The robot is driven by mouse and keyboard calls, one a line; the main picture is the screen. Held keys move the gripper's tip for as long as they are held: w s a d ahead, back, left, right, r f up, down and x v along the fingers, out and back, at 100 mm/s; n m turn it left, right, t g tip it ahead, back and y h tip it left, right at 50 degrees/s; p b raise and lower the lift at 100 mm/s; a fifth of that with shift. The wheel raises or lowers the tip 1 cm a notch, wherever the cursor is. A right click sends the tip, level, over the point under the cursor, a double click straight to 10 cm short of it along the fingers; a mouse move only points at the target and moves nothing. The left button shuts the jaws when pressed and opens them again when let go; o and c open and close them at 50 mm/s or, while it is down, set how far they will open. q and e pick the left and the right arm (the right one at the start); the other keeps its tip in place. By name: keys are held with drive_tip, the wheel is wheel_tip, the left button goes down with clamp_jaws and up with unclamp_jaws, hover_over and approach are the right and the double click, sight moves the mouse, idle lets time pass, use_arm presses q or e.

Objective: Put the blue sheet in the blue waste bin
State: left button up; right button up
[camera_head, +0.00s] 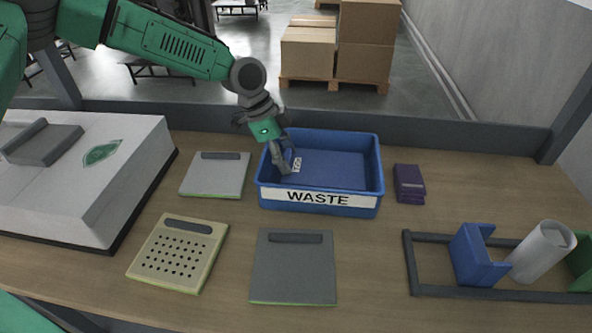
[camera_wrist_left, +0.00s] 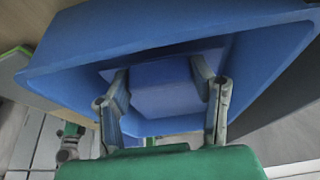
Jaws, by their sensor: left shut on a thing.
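The blue waste bin (camera_head: 345,193), with a white WASTE label on its front, stands on the table's middle. My left gripper (camera_head: 279,163) reaches down inside the bin's left end. In the left wrist view my left gripper (camera_wrist_left: 165,100) has a flat blue piece, the blue sheet (camera_wrist_left: 170,92), between its fingers and is shut on it, with the bin's blue walls (camera_wrist_left: 150,30) around. In the head view the sheet is mostly hidden by the gripper; a small white label shows beside the fingers. My right gripper is not in view.
A grey panel (camera_head: 215,174), a perforated beige panel (camera_head: 178,254) and a dark grey panel (camera_head: 293,267) lie around the bin. A purple block (camera_head: 409,183) sits to its right. A dark rack holds a blue bracket (camera_head: 474,256) and white cylinder (camera_head: 541,252). A big light case (camera_head: 85,185) fills the left.

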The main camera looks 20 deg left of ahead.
use_arm(q)
drive_tip(key=f, duration=0.2)
drive_tip(key=a+f, duration=0.1)
drive_tip(key=f, duration=0.1)
drive_tip(key=shift+a+f, duration=0.15)
drive_tip(key=shift+f, duration=0.2)
drive_tip(key=o, duration=0.9)
drive_tip(key=shift+d, duration=0.25)
drive_tip(key=shift+d+r, duration=0.1)
drive_tip(key=shift+d, duration=0.1)
drive_tip(key=shift+a+r, duration=0.3)
drive_tip(key=shift+r, duration=0.1)
drive_tip(key=v, duration=1.1)
drive_tip(key=shift+a, duration=0.1)
drive_tip(key=shift+a, duration=0.1)
